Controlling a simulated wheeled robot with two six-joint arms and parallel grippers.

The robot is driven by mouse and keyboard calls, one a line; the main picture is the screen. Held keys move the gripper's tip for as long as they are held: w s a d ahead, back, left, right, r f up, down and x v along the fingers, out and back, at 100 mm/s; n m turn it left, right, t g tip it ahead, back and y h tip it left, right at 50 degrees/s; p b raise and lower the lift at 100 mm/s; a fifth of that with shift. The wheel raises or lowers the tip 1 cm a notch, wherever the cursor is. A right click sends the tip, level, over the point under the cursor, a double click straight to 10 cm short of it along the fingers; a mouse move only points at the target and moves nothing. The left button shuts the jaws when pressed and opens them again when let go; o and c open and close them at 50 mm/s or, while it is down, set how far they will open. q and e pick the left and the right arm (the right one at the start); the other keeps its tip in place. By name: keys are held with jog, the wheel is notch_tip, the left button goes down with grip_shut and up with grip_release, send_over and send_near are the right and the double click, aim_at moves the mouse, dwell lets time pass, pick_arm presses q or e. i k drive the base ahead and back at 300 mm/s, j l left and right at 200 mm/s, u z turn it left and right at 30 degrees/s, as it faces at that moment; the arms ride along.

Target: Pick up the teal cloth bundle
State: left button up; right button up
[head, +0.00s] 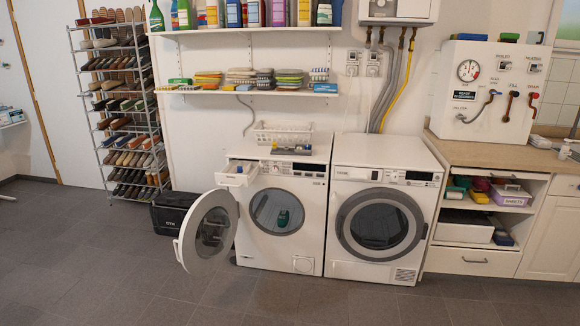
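A small teal bundle (283,218) shows inside the drum of the left washing machine (310,240), low in the round opening. The drum's dark interior makes its exact shape hard to tell. The machine's round door (209,232) stands open, swung out to the left. The detergent drawer (237,176) at its top left is pulled out. Neither of my grippers is in view.
A second front-loading machine (381,215) with its door shut stands on the right. A black box (172,213) sits on the floor behind the open door. A shoe rack (125,115) stands at the left. The floor in front is clear.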

aim_at(284, 219)
jog(key=i+l+z, duration=0.1)
jog(key=i, duration=1.55)
